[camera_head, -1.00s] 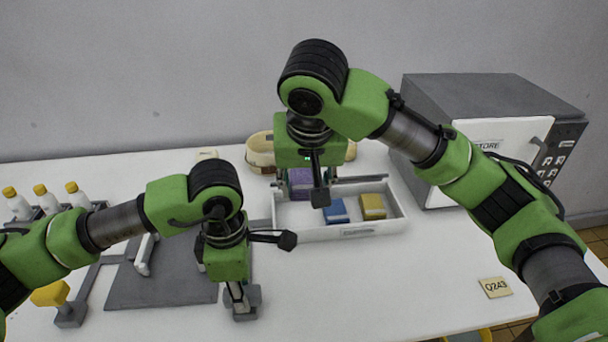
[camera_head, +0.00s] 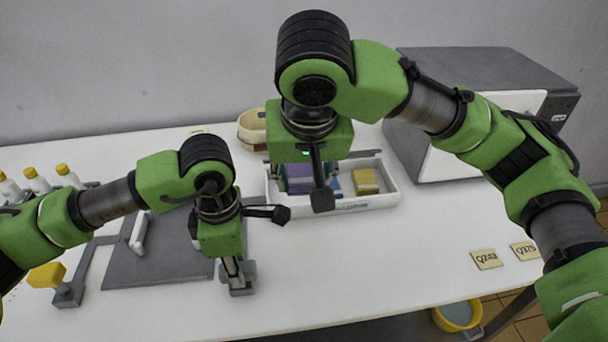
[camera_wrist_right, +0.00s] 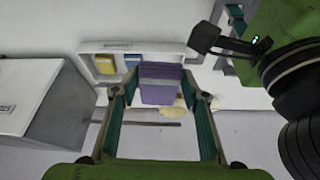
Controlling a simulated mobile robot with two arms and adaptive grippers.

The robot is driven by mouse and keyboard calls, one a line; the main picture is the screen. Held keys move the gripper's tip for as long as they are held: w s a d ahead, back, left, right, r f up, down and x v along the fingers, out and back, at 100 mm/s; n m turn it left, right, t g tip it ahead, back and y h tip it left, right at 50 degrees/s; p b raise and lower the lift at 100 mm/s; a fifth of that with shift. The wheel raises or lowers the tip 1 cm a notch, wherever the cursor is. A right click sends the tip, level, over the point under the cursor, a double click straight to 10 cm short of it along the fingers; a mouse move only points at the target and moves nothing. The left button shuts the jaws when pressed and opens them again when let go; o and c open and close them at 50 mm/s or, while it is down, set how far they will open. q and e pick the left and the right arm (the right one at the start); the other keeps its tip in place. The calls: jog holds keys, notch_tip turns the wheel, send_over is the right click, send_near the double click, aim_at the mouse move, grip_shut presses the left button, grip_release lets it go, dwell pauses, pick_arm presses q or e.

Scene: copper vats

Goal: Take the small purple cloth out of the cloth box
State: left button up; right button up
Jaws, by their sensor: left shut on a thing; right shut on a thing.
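The cloth box (camera_head: 350,206) is a white open tray on the table, with a blue cloth (camera_head: 334,187) and a yellow cloth (camera_head: 365,181) in it. My right gripper (camera_head: 305,178) is over the box's left part, shut on the small purple cloth (camera_head: 298,184). In the right wrist view the purple cloth (camera_wrist_right: 161,84) sits between the fingers. I cannot tell whether it is clear of the box floor. My left gripper (camera_head: 237,280) is low over the table, left of the box, shut on a small greyish thing partly hidden by its fingers.
A microwave-like unit (camera_head: 470,90) stands right of the box. A beige container (camera_head: 252,128) is behind it. A grey mat (camera_head: 160,255) and white bottles with yellow caps (camera_head: 37,181) are at the left. Tags (camera_head: 487,259) lie at the front right; the table's front middle is clear.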

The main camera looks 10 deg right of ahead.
pick_arm(q)
jog(key=shift+r, duration=0.15)
jog(key=shift+r+p, duration=0.3)
jog(key=shift+r, duration=0.5)
jog(key=o, duration=1.2)
jog(key=shift+r, duration=0.1)
jog(key=shift+r, duration=3.95)
jog(key=shift+w, duration=0.1)
